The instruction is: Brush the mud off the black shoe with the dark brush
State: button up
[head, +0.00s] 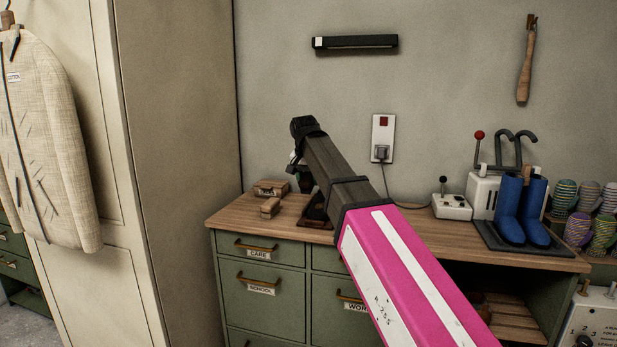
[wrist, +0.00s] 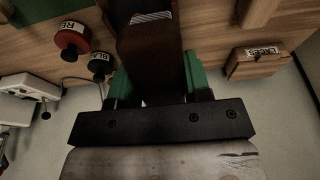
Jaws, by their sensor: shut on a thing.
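My gripper (wrist: 155,85) has green fingers on both sides of a dark brown block, which looks like the dark brush (wrist: 150,60). It is shut on it. A pale striped patch shows at the block's far end. In the head view my gripper (head: 298,165) is small and partly hidden by my arm, above the left part of the bench. A low dark brown thing (head: 314,214) is on the bench below it, partly covered by my arm. I cannot make out the black shoe or its mud in either view.
A light wooden brush (head: 270,207) and a labelled wooden box (head: 270,188) are on the bench's left end. A red-topped (wrist: 72,38) and a black-topped (wrist: 100,65) labelled thing are close by. Blue boots (head: 522,210) and a white switch box (head: 452,206) stand farther right.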

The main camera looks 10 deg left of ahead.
aim_at(319, 207)
jog(key=shift+x, duration=2.75)
jog(key=shift+x, duration=1.05)
jog(key=shift+s+d, duration=0.1)
jog(key=shift+d, duration=0.05)
jog(key=shift+s+d+r, duration=0.1)
jog(key=shift+d, duration=0.65)
jog(key=shift+s+d, duration=0.15)
jog(key=shift+d, duration=0.55)
jog(key=shift+s+d, duration=0.2)
jog(key=shift+d, duration=1.35)
jog(key=shift+w+a, duration=0.15)
jog(key=shift+a, duration=0.9)
jog(key=shift+w+a, duration=0.2)
jog(key=shift+a, duration=0.85)
jog(key=shift+w+a, duration=0.15)
jog(key=shift+a, duration=0.9)
jog(key=shift+f, duration=0.25)
